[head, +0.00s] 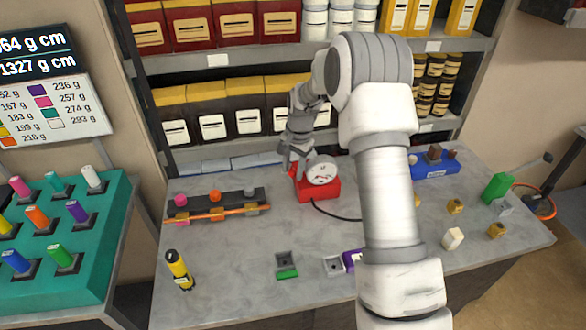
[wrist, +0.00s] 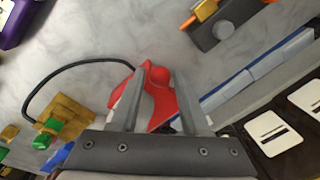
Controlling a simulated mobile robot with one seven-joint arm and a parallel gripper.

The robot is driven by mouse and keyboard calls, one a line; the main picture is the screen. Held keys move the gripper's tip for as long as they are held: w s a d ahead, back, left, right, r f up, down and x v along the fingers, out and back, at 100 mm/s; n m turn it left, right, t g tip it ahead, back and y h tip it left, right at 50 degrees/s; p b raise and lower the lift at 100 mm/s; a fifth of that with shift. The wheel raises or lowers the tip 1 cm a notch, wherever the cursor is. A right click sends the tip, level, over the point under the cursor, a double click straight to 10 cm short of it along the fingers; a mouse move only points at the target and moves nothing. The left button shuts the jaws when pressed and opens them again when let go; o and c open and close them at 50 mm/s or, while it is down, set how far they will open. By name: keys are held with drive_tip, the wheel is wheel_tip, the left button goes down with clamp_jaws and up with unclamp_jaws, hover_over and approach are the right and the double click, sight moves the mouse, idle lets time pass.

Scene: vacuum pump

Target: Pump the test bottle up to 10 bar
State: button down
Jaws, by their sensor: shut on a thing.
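A red pump unit (head: 306,186) with a round white gauge (head: 322,171) stands near the middle of the grey bench. The gauge's reading is too small to tell. A black hose (head: 335,214) runs from it to the right and passes behind my arm. My gripper (head: 293,160) is at the unit's left top. In the wrist view, my gripper's two fingers (wrist: 165,105) are shut on a red part (wrist: 160,76) of the pump unit with a rounded knob. The fingers hide much of the unit there. I cannot clearly identify the test bottle; the hose's far end is hidden in the head view.
A dark rack with coloured pegs (head: 235,207) lies left of the pump. A blue block (head: 434,168) and a green block (head: 497,188) are on the right. Loaded shelves stand close behind. The front-left bench is mostly clear.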

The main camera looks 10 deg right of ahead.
drive_tip(key=shift+s+f+t+b, duration=0.9)
drive_tip(key=shift+f+b, duration=1.1)
drive_tip(key=shift+b, duration=1.6)
drive_tip(key=shift+s+f+t+b, duration=0.95)
drive_tip(key=shift+f+b, duration=1.05)
drive_tip(key=shift+b, duration=1.6)
drive_tip(key=shift+s+f+t+b, duration=0.9)
drive_tip(key=shift+f+b, duration=1.1)
drive_tip(key=shift+b, duration=1.6)
drive_tip(key=shift+c, duration=1.9)
unclamp_jaws()
drive_tip(key=shift+d, duration=0.1)
drive_tip(key=shift+r, duration=0.1)
drive_tip(key=shift+w, duration=0.1)
drive_tip(key=shift+s+r, duration=0.2)
drive_tip(key=shift+r, duration=0.4)
drive_tip(key=p+v, duration=0.2)
drive_tip(key=v, duration=1.4)
drive_tip(key=shift+s+p, duration=0.15)
drive_tip(key=shift+p, duration=0.25)
